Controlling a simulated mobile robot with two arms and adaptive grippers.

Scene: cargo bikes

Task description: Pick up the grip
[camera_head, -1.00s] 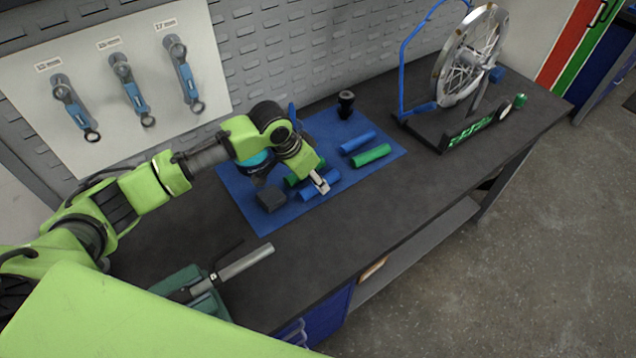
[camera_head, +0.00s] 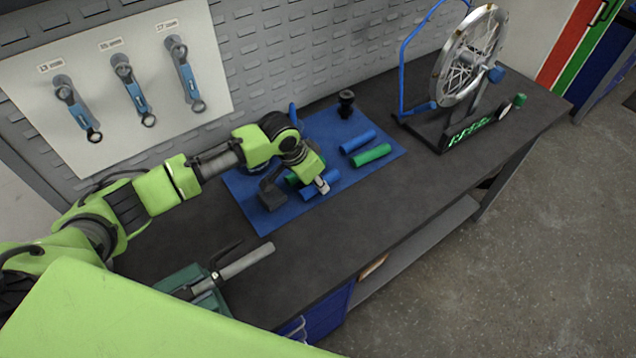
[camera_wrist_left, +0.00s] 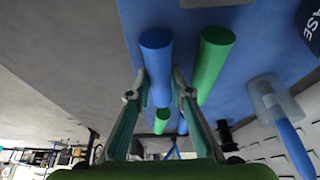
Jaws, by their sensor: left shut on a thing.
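A blue grip (camera_head: 307,194) lies on the blue mat (camera_head: 262,222), and in the left wrist view the same blue grip (camera_wrist_left: 157,55) runs between my fingers. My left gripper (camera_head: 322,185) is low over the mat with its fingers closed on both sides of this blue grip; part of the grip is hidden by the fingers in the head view. A green grip (camera_wrist_left: 213,58) lies beside it, apart from the fingers, partly hidden by my wrist in the head view. Another blue grip (camera_head: 358,142) and green grip (camera_head: 371,155) lie further right. My right gripper is not in view.
A dark block (camera_head: 271,197) sits left of the held grip. A black cylindrical part (camera_head: 346,103) stands at the mat's back. A wheel in a stand (camera_head: 470,60) is at the right. The bench front right of the mat is clear.

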